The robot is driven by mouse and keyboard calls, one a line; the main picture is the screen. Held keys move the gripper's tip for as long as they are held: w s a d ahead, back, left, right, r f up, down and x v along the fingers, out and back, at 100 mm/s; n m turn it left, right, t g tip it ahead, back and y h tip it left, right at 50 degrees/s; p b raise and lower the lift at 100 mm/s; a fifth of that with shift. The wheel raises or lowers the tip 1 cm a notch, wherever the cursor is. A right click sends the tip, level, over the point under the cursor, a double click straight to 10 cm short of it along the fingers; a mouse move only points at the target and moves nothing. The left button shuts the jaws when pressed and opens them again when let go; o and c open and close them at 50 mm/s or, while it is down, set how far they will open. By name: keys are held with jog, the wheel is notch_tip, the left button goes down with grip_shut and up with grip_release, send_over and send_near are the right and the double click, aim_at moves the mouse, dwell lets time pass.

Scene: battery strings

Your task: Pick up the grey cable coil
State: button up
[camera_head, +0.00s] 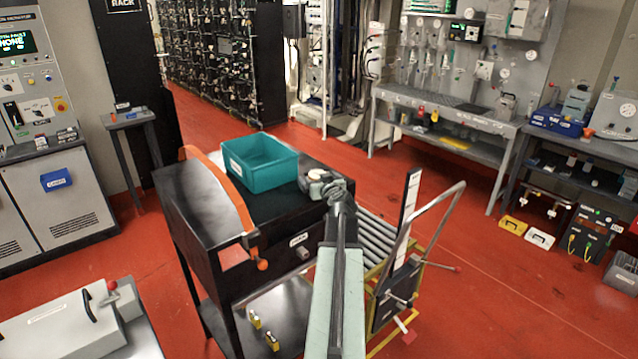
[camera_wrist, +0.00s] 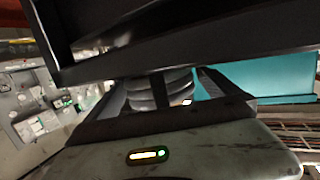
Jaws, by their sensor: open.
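The grey cable coil (camera_head: 314,177) lies on the black cabinet top (camera_head: 190,187), just right of the teal bin. My gripper (camera_head: 327,187) is at the coil and partly covers it in the head view. In the wrist view the coil (camera_wrist: 160,90) shows as stacked grey rings between the two dark fingers of my gripper (camera_wrist: 162,92). The fingers are open, and gaps show on both sides of the rings. The far side of the coil is hidden.
The teal bin (camera_head: 262,166) stands beside the coil; its wall also fills the right of the wrist view (camera_wrist: 275,75). An orange curved bar (camera_head: 226,190) rises along the cabinet's left. A roller conveyor (camera_head: 368,238) and an upright frame (camera_head: 402,240) stand to the right.

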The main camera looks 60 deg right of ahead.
jog(key=c, duration=1.6)
jog(key=shift+r, duration=0.15)
